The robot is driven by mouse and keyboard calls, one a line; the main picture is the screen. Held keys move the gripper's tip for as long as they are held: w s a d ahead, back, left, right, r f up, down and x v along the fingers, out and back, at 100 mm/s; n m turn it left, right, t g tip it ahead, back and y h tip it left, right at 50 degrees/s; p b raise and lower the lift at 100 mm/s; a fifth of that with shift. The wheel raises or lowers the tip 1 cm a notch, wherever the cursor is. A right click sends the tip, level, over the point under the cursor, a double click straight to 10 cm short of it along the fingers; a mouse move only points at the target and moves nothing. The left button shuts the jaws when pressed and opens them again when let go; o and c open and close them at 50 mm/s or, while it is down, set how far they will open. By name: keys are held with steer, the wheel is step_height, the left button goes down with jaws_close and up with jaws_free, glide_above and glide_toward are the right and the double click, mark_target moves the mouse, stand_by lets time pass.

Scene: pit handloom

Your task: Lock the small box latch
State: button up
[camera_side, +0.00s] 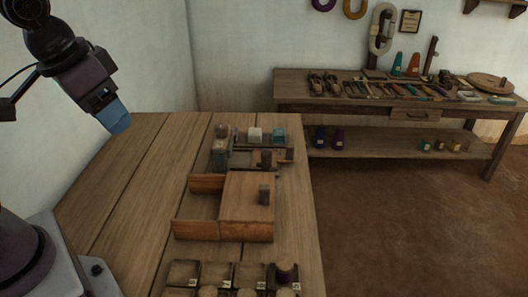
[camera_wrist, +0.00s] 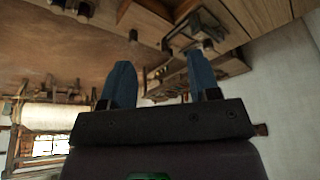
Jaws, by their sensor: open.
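A small wooden box (camera_side: 246,208) sits on the near table in the side view. Its left part is an open compartment and its right part has a flat top.
Behind the box is a rack (camera_side: 243,149) with small blocks and a jar. In front is a tray (camera_side: 187,272) of small compartments with round pieces. The left of the table (camera_side: 125,190) is clear. A workbench (camera_side: 350,104) with tools stands at the back wall.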

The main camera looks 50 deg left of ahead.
steer(key=w+a+f+m+g, duration=0.15)
steer(key=w+f, duration=0.35)
steer(key=w, duration=0.6)
steer(key=m+h, duration=0.4)
steer(key=m, duration=0.4)
glide_toward(264, 152)
steer(key=shift+t, duration=0.35)
steer(key=x, duration=0.9)
steer(key=shift+s+d+f, duration=0.1)
steer(key=shift+s+f, duration=0.15)
steer(key=shift+f, duration=0.1)
steer(key=c, duration=0.9)
